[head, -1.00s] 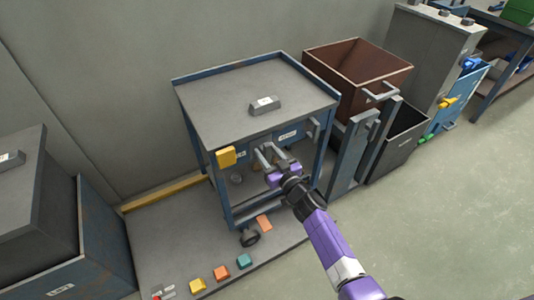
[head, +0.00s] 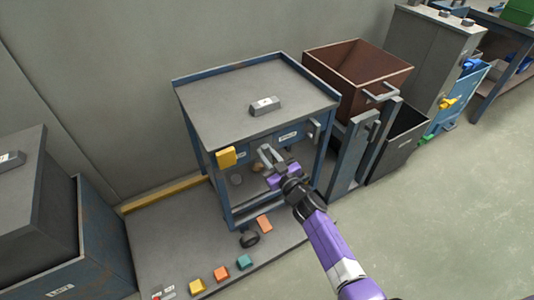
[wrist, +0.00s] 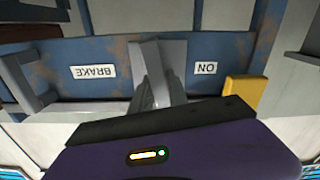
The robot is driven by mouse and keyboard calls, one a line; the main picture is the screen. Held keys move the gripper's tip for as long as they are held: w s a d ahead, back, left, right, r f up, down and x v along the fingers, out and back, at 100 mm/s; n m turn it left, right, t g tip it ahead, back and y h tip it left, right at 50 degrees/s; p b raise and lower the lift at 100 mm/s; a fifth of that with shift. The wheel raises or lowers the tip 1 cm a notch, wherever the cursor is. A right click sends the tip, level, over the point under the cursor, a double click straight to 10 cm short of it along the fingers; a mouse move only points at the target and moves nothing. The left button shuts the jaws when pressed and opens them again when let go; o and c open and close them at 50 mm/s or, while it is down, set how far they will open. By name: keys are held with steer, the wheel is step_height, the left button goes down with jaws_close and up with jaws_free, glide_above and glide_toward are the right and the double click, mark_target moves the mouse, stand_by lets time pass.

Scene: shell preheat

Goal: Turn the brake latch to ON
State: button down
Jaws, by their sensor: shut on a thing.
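The blue cart (head: 255,92) has a front rail with a white BRAKE label (head: 288,136). In the wrist view the rail is upside down, with the BRAKE label (wrist: 93,71) on the left and the ON label (wrist: 206,68) on the right. The grey brake latch (wrist: 174,58) stands between the two labels, roughly upright in that view. My gripper (head: 267,155) is at the cart's front rail, its fingers (wrist: 156,92) shut on the latch. In the head view the fingers largely hide the latch.
A yellow block (head: 226,157) sits at the rail's left corner and shows in the wrist view (wrist: 245,92). A brown bin (head: 352,72) and grey posts stand right of the cart. Coloured floor blocks (head: 222,273) lie in front. Open floor is at the right.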

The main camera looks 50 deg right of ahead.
steer(key=n, duration=0.3)
steer(key=shift+a+f+n, duration=0.15)
steer(key=shift+a+n, duration=0.05)
steer(key=shift+n, duration=0.2)
steer(key=n, duration=0.2)
steer(key=n+b, duration=0.1)
steer(key=n, duration=0.1)
steer(key=shift+a+f+n+b, duration=0.15)
steer(key=shift+f+n+b, duration=0.05)
steer(key=shift+n+b, duration=0.1)
steer(key=n+b, duration=0.1)
steer(key=n, duration=0.2)
steer(key=shift+w+f, duration=0.1)
steer(key=shift+a+f+n+b, duration=0.15)
steer(key=shift+n+b, duration=0.35)
steer(key=shift+n, duration=1.6)
steer(key=c, duration=1.3)
jaws_free()
steer(key=shift+v, duration=3.9)
